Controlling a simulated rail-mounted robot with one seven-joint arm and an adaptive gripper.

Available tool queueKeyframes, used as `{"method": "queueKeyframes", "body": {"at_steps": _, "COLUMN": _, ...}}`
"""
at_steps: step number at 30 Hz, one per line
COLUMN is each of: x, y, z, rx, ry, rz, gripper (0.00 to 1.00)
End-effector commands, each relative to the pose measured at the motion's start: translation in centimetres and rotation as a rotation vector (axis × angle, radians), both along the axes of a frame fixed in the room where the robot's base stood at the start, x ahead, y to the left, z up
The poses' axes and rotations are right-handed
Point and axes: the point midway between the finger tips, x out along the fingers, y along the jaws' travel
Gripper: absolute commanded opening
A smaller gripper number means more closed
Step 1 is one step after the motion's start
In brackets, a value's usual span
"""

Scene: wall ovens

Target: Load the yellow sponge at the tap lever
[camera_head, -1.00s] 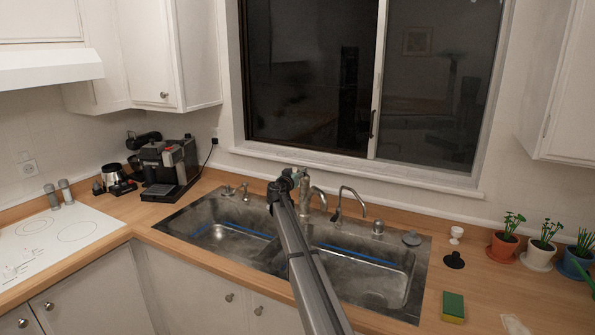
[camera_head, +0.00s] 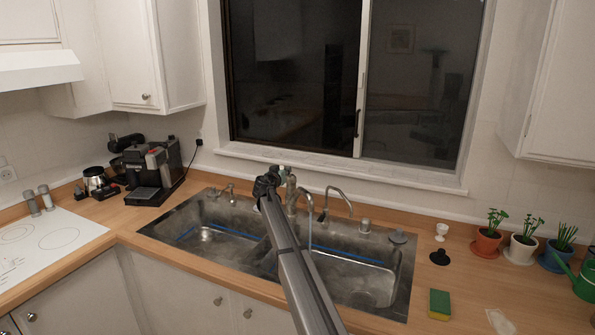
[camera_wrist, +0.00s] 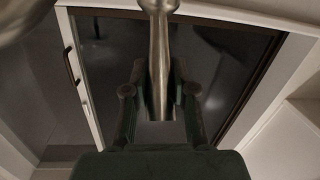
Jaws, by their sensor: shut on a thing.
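The yellow sponge (camera_head: 440,304), with a green face, lies on the wooden counter right of the sink. My gripper (camera_head: 279,178) is at the middle tap (camera_head: 292,196) behind the sink, far left of the sponge. In the wrist view my gripper (camera_wrist: 162,95) has its two fingers on either side of a metal bar of the tap, the tap lever (camera_wrist: 158,50), and is shut on it. A thin pale streak, looking like running water (camera_head: 311,236), drops from the tap's spout into the sink. My arm hides part of the sink.
The double sink (camera_head: 345,270) has a second, curved tap (camera_head: 337,192). A black stopper (camera_head: 440,257), a white cup (camera_head: 441,232) and potted plants (camera_head: 487,242) stand on the right counter. A coffee machine (camera_head: 155,170) stands at the left.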

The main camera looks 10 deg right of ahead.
Motion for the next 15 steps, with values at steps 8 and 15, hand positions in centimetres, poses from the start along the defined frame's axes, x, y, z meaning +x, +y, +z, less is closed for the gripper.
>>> {"method": "queueKeyframes", "body": {"at_steps": 8, "x": -0.01, "y": 1.56, "z": 0.13, "rx": 0.010, "ry": 0.020, "rz": 0.015, "gripper": 0.00}}
{"method": "queueKeyframes", "body": {"at_steps": 15, "x": -0.02, "y": 1.52, "z": 0.15, "rx": 0.009, "ry": 0.019, "rz": 0.014, "gripper": 0.52}}
